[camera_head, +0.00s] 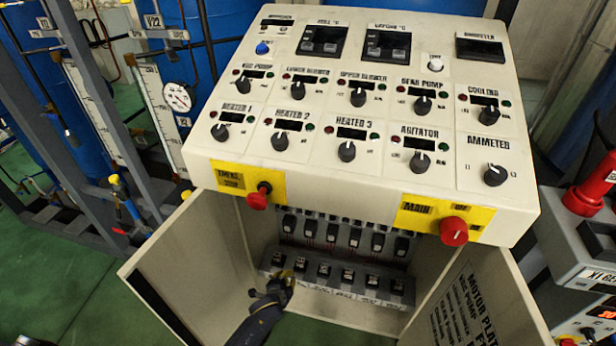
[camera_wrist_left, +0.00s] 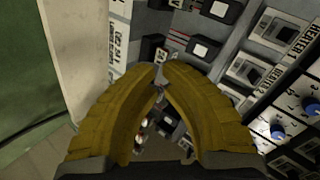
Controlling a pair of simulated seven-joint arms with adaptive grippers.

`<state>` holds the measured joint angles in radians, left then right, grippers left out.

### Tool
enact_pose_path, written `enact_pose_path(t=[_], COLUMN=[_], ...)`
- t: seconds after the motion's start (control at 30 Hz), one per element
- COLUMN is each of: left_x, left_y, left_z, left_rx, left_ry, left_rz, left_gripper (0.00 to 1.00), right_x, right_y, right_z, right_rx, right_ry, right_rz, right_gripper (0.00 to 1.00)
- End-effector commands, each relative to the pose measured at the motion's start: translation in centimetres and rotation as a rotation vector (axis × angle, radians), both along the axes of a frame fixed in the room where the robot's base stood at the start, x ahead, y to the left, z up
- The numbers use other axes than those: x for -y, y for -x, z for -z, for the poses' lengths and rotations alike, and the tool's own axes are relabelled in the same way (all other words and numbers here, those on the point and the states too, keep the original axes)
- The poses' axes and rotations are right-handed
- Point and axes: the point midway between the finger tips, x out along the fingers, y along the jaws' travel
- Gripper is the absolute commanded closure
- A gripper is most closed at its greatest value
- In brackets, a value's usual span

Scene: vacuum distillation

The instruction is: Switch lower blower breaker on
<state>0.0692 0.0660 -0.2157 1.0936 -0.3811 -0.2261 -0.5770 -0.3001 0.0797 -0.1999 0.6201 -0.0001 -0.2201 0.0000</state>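The breakers sit in two rows inside the open cabinet under the cream control panel. The upper row (camera_head: 332,232) has dark bodies, and the lower row (camera_head: 323,270) sits on a grey strip. Breaker labels are too small in the head view to tell which is the lower blower breaker. My left gripper (camera_head: 283,280) is at the left end of the lower row, just in front of it. In the left wrist view its yellow fingers (camera_wrist_left: 159,78) come together at the tips, with no breaker clearly held. Contact with a breaker cannot be told. My right gripper is not in view.
The control panel (camera_head: 385,185) overhangs the cabinet, with red knobs (camera_head: 258,196) and (camera_head: 454,232) on its front. Open doors flank the cabinet: left door (camera_head: 195,275), right door (camera_head: 480,310). A metal frame (camera_head: 60,110) stands at left, a grey device (camera_head: 590,250) at right.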

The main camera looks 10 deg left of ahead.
Motion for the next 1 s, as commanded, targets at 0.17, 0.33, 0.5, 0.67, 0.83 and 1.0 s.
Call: enact_pose_path(t=[0.17, 0.33, 0.5, 0.67, 0.83, 1.0], left_x=[1.1, 1.9, 2.4, 2.6, 2.7, 2.6], left_y=[-6.7, -10.2, -12.0, -12.4, -12.4, -12.4], left_z=[-9.6, -17.2, -23.5, -27.4, -29.6, -29.9], left_rx=[0.204, 0.352, 0.457, 0.505, 0.514, 0.494], left_ry=[-0.322, -0.651, -0.987, -1.290, -1.554, -1.726], left_rz=[0.181, 0.304, 0.388, 0.449, 0.499, 0.544], left_gripper=[1.00, 1.00, 1.00, 1.00, 1.00, 1.00], right_x=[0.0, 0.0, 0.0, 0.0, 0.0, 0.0], right_y=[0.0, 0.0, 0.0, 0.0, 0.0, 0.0], right_z=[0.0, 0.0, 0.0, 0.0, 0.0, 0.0], right_rx=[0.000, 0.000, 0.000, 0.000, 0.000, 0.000], right_ry=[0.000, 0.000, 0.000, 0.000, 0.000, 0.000], right_rz=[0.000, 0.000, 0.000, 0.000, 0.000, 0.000], right_gripper=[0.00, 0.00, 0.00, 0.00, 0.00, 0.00])
